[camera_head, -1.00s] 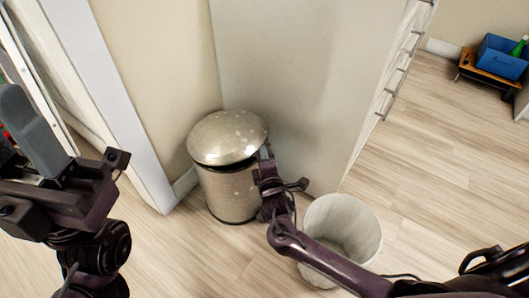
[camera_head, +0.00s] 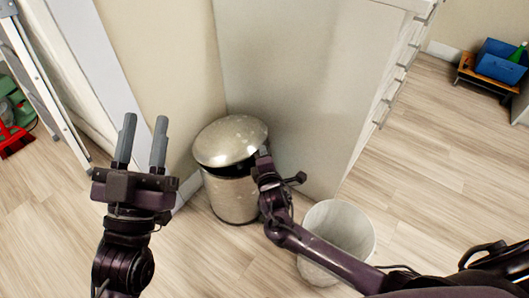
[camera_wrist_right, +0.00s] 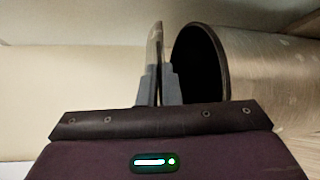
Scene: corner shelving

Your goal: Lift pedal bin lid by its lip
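The silver pedal bin (camera_head: 230,198) stands in the corner between the wall and the cabinet. Its domed lid (camera_head: 230,138) is raised a little, with a dark gap under its front edge. My right gripper (camera_head: 264,154) is at the lid's right-hand edge. In the right wrist view, the fingers (camera_wrist_right: 158,82) are close together with the thin lid edge (camera_wrist_right: 155,42) between them, and the bin's dark opening (camera_wrist_right: 198,65) lies beside them. My left gripper (camera_head: 143,142) is open and empty, left of the bin and apart from it.
A white open bucket (camera_head: 340,228) stands on the floor right of the bin, close to my right forearm. The pale cabinet (camera_head: 295,90) rises behind the bin. A blue crate (camera_head: 498,62) is far right. A stepladder (camera_head: 40,75) stands at the left.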

